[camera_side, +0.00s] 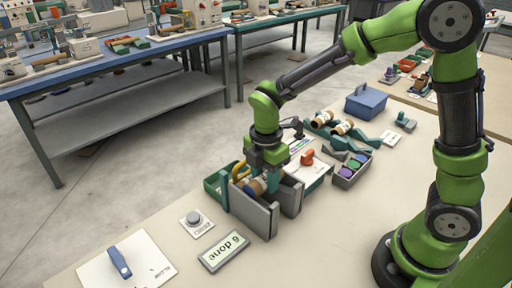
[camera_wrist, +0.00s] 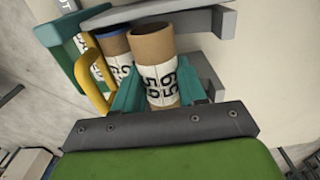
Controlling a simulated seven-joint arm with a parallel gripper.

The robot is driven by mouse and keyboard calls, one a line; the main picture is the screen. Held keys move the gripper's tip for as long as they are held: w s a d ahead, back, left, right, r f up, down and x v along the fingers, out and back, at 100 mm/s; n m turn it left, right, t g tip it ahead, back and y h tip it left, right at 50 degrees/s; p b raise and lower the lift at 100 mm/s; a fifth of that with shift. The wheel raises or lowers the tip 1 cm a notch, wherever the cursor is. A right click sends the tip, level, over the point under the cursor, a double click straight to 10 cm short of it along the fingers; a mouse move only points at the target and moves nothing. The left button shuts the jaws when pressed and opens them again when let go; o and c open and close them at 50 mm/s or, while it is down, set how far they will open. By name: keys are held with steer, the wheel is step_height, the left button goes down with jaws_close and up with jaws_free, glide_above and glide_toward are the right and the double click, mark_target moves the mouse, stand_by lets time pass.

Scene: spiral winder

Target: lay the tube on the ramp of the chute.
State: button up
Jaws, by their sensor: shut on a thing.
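My gripper (camera_wrist: 160,92) has teal fingers shut on a brown cardboard tube (camera_wrist: 153,45) with a white printed label. In the side view my gripper (camera_side: 266,178) is low between the grey walls of the chute (camera_side: 253,217). In the wrist view, grey chute parts (camera_wrist: 208,20) lie beyond and right of the held tube. Whether the tube touches the ramp is hidden. A second tube with a blue rim (camera_wrist: 113,42) lies just left of the held one, beside a yellow handle (camera_wrist: 92,82).
A green bin (camera_side: 214,187) stands at the chute's left. A button (camera_side: 194,219) and a counter (camera_side: 223,251) are in front. Two tubes (camera_side: 342,127) lie on a teal rack behind, near a blue box (camera_side: 366,102) and a grey tray (camera_side: 351,172). The table's front right is clear.

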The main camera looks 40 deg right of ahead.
mark_target(265, 175)
steer(key=shift+f, duration=0.1)
steer(key=shift+f, duration=0.5)
steer(key=o, duration=0.7)
steer(key=shift+o, duration=0.2)
step_height(265, 175, up, 12)
steer(key=s+d+r+m+t+y, duration=0.1)
steer(key=s+d+r+m+t, duration=0.1)
steer(key=s+m, duration=0.4)
steer(key=s+d+r+m+t+y, duration=0.1)
steer(key=s+d+m+t, duration=0.3)
steer(key=m, duration=1.2)
steer(key=shift+s+r+t, duration=0.6)
steer(key=shift+s+r, duration=0.1)
steer(key=shift+s, duration=0.2)
steer(key=shift+d, duration=0.1)
